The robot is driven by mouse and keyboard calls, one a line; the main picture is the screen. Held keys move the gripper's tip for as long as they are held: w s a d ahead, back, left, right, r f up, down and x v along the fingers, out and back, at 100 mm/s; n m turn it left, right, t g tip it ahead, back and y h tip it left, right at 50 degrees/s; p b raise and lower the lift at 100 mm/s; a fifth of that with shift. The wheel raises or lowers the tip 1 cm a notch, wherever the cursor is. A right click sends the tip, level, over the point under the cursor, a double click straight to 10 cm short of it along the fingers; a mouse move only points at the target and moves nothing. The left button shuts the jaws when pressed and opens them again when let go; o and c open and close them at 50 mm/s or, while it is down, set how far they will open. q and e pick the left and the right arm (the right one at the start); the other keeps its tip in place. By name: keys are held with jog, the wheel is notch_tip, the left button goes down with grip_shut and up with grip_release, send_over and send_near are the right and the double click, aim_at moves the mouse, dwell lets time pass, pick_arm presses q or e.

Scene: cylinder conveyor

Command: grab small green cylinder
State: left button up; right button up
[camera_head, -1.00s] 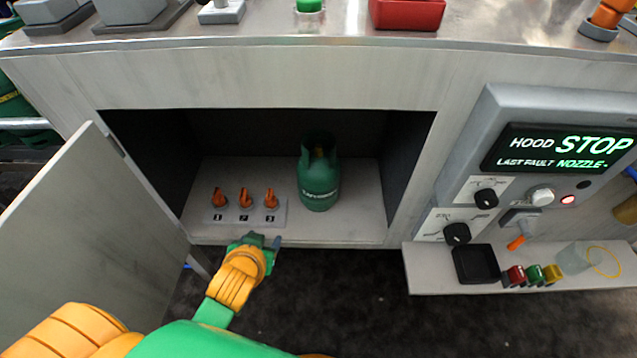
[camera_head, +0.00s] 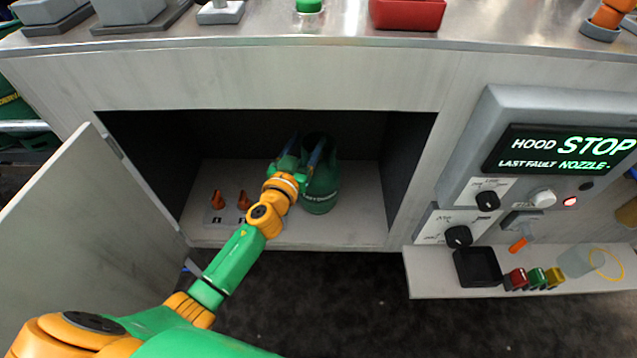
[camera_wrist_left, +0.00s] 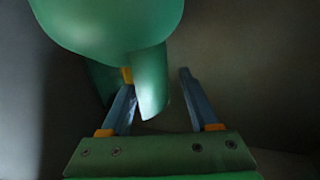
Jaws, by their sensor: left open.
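The small green cylinder (camera_head: 321,198) stands upright on the cabinet floor, its upper collar partly hidden by my left gripper (camera_head: 307,148). The gripper reaches into the cabinet from the front left, with its blue fingers at the collar. In the left wrist view the cylinder (camera_wrist_left: 108,28) fills the upper left. A strip of its collar (camera_wrist_left: 152,85) lies between the two spread fingers, close to the left one and apart from the right one. The gripper is open. Whether a finger touches the collar cannot be told. My right gripper is out of view.
The cabinet's door (camera_head: 85,230) stands open at the left. Orange valve knobs (camera_head: 217,200) sit on a plate left of the cylinder, partly hidden by my arm. The cabinet's upper edge (camera_head: 270,80) is above the gripper. A control panel (camera_head: 480,105) and small shelf (camera_head: 430,280) are at the right.

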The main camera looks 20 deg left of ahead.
pick_arm(q)
grip_shut()
dwell(0.5)
jog(key=shift+s, duration=0.1)
dwell(0.7)
